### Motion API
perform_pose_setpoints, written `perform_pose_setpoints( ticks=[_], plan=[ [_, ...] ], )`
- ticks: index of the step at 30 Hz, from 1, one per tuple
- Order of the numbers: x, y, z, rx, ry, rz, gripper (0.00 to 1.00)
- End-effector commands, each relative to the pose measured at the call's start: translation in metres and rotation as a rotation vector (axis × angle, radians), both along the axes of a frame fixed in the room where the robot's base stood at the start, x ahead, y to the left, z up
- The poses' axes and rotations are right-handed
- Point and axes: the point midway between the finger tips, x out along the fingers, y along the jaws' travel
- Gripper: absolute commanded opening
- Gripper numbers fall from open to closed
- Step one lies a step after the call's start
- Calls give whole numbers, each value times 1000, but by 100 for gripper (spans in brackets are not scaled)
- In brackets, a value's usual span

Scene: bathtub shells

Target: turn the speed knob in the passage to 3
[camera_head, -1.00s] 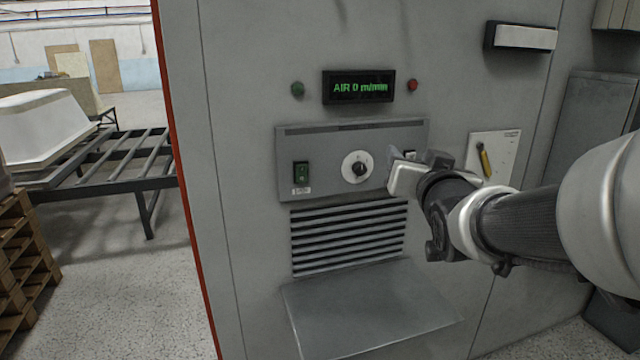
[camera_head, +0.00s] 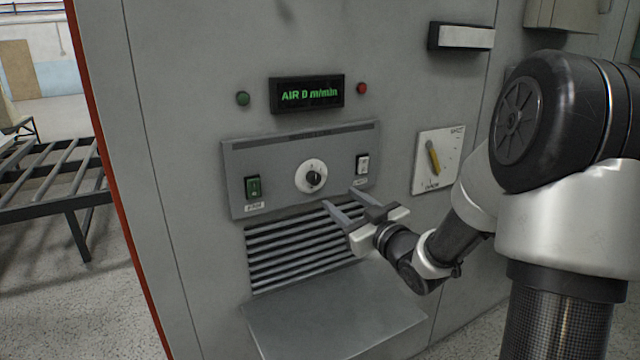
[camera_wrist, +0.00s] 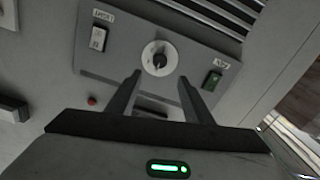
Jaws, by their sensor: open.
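The speed knob (camera_head: 314,179) is a black knob on a round white dial, in the middle of a grey control panel (camera_head: 290,148). The dial marks are too small to read. The display (camera_head: 307,93) above it reads "AIR 0 m/min" in green. My gripper (camera_head: 339,198) is open and empty, its two fingers pointing at the panel just below and right of the knob, apart from it in the head view. In the wrist view the knob (camera_wrist: 159,61) shows between and beyond the spread fingertips (camera_wrist: 160,76).
A green switch (camera_head: 253,187) sits left of the knob and a white switch (camera_head: 362,164) right of it. Vent slats (camera_head: 290,255) and a sloping metal shelf (camera_head: 330,315) lie below. A yellow-handled plate (camera_head: 433,157) is to the right.

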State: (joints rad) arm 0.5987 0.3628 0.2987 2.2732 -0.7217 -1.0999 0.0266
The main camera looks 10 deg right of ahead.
Motion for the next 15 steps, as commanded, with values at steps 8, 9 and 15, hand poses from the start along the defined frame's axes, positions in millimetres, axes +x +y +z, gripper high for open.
perform_pose_setpoints(
  ticks=[8, 9, 15],
  plan=[
    [59, 20, 0, 1, 0, 2, 46],
    [67, 23, 0, 1, 1, 2, 46],
    [95, 31, 0, 1, 0, 0, 46]
  ],
)
